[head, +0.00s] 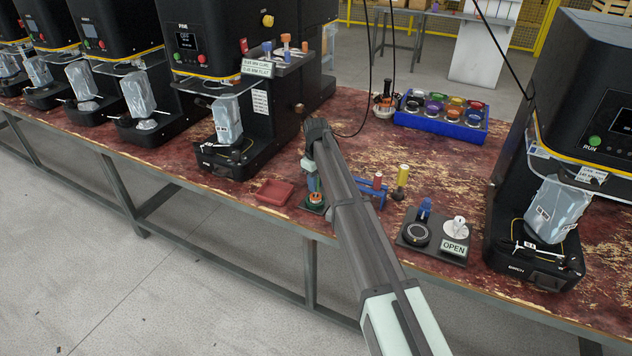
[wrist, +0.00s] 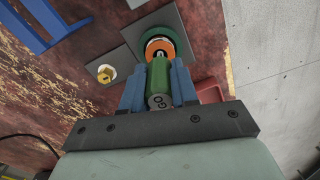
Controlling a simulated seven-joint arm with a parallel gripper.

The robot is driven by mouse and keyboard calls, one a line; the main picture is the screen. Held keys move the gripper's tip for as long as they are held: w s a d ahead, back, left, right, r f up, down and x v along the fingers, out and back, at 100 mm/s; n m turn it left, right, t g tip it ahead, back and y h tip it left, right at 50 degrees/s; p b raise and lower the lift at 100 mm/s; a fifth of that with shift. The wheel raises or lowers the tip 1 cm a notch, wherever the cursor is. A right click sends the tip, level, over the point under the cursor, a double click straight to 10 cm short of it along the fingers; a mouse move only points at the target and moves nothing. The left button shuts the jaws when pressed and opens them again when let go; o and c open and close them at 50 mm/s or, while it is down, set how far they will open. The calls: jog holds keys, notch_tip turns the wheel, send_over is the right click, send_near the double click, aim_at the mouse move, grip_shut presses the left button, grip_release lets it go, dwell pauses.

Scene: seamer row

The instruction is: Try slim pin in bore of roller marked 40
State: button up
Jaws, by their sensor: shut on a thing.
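In the wrist view my gripper (wrist: 160,92) has its blue fingers shut on a green pin handle (wrist: 160,78). Its near end cap reads "GO". The far end of the pin points at an orange roller (wrist: 160,46) seated in a round green holder (wrist: 182,32). Whether the pin's tip is inside the bore or just over it is hidden by the handle. No number 40 can be read on the roller. In the head view the orange roller (head: 316,197) sits low at the table's front, and my arm covers most of my gripper (head: 313,183).
A red tray (head: 273,192) lies just left of the holder. A blue stand (head: 374,190) is to the right, with a yellow-topped pin (head: 403,175) near it. A blue crate (head: 470,133) of coloured rollers stands behind. An "OPEN" fixture (head: 454,247) and seamer machines flank the spot.

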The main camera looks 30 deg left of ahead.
jog(key=shift+f, duration=0.75)
dwell(1.0)
jog(key=shift+r, duration=0.1)
dwell(0.8)
jog(key=shift+r, duration=2.35)
